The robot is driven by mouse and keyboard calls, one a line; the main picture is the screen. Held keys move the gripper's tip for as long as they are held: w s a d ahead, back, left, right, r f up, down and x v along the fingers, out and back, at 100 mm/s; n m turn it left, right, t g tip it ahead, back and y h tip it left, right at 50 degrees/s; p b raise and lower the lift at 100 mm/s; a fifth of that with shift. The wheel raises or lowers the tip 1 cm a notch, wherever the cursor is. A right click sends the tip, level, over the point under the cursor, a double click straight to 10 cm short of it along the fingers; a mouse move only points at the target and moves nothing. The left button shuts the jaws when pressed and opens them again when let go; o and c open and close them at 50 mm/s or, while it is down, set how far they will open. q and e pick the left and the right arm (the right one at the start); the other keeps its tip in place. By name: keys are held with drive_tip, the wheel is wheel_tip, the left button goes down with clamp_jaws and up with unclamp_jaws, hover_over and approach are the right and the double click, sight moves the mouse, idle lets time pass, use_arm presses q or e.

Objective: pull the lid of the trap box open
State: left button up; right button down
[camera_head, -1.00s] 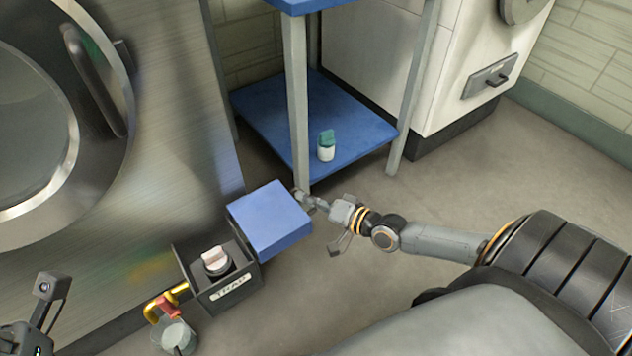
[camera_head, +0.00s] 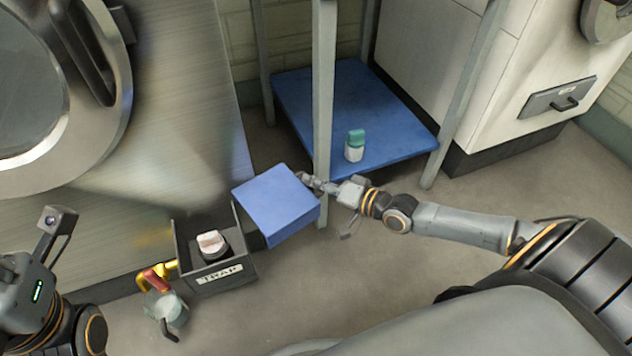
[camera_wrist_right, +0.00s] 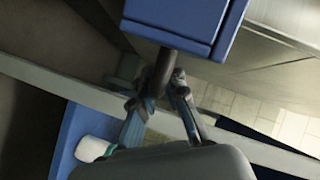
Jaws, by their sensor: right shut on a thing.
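The trap box (camera_head: 217,276) is a dark open-topped box labelled TRAP, low by the metal machine's front. Its blue lid (camera_head: 277,202) stands open to the right of the box, and a white knob (camera_head: 211,242) shows inside. My right gripper (camera_head: 308,181) is at the lid's far right edge. In the right wrist view, my right gripper (camera_wrist_right: 163,92) is shut on a dark bar handle (camera_wrist_right: 164,68) that sticks out from the blue lid (camera_wrist_right: 183,22). My left gripper (camera_head: 58,222) is at the left edge, away from the box; its jaws are not clear.
A gold pipe with a red-handled valve (camera_head: 154,278) and a small pot (camera_head: 167,308) are left of the box. A table leg (camera_head: 324,100) stands close behind the lid. A blue shelf (camera_head: 390,118) holds a small green-capped bottle (camera_head: 354,146). The floor in front is clear.

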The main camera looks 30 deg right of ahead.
drive_tip(key=c, duration=1.7)
unclamp_jaws()
drive_tip(key=shift+o, duration=0.2)
drive_tip(key=v, duration=1.2)
drive_tip(key=shift+s+f, duration=0.1)
